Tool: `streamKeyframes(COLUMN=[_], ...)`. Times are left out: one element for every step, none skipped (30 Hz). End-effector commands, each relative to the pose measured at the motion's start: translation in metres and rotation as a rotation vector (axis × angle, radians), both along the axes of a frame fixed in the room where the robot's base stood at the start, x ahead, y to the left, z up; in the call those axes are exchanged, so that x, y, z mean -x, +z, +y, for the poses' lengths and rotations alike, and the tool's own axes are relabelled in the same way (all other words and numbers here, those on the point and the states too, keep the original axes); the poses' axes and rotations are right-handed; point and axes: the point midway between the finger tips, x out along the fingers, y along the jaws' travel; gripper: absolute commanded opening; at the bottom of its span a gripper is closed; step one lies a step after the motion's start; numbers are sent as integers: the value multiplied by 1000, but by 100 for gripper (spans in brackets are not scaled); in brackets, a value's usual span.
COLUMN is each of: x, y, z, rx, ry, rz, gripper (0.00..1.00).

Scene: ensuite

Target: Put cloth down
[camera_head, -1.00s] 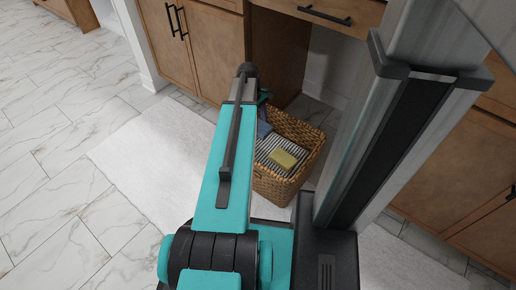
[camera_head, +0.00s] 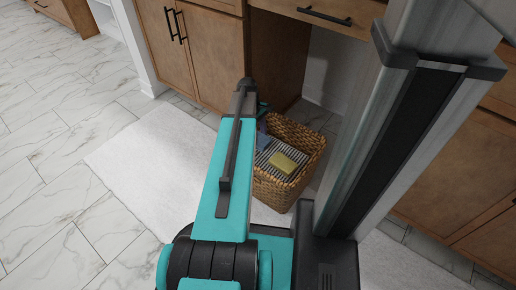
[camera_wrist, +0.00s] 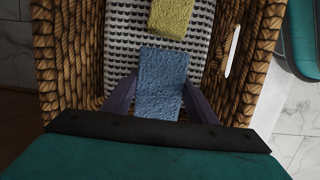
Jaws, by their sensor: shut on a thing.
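A small blue cloth (camera_wrist: 160,84) is between the two fingers of my gripper (camera_wrist: 160,92) in the wrist view. The gripper is shut on it, over the inside of a wicker basket (camera_wrist: 76,65). The blue cloth also shows in the head view (camera_head: 262,139), at the basket's left side beside my arm, which hides most of the gripper. A yellow folded cloth (camera_wrist: 170,17) lies in the basket on a black-and-white patterned cloth (camera_wrist: 120,55). I cannot tell whether the blue cloth touches the patterned one.
The basket stands on a white rug (camera_head: 150,165) on a marble-tiled floor (camera_head: 50,130). Wooden cabinets (camera_head: 205,55) with black handles rise behind it, with an open recess near the basket. My column is close on its right. The floor at the left is clear.

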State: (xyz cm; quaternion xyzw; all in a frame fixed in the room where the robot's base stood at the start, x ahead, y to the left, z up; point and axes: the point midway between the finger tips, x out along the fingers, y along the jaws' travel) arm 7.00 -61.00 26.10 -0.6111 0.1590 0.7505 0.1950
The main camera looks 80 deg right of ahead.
Motion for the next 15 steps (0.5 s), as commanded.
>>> streamKeyframes(x=[0,0,0,0,0,0,0,0,0,0,0,0,0,0,0], y=[1,1,1,1,0,-1,-3,-5,-8,-11,-15,-20,-24,-28,-33], z=[0,0,0,0,0,0,0,0,0,0,0,0,0,0,0], rx=[0,0,0,0,0,0,0,-1,-1,-1,-1,-2,-2,-2,-1], ry=[0,0,0,0,0,0,0,0,0,0,0,0,0,0,0], rz=[0,0,0,0,0,0,0,0,0,0,0,0,0,0,0], gripper=[24,24,24,24,24,24,24,24,24,24,24,24,24,24,24])
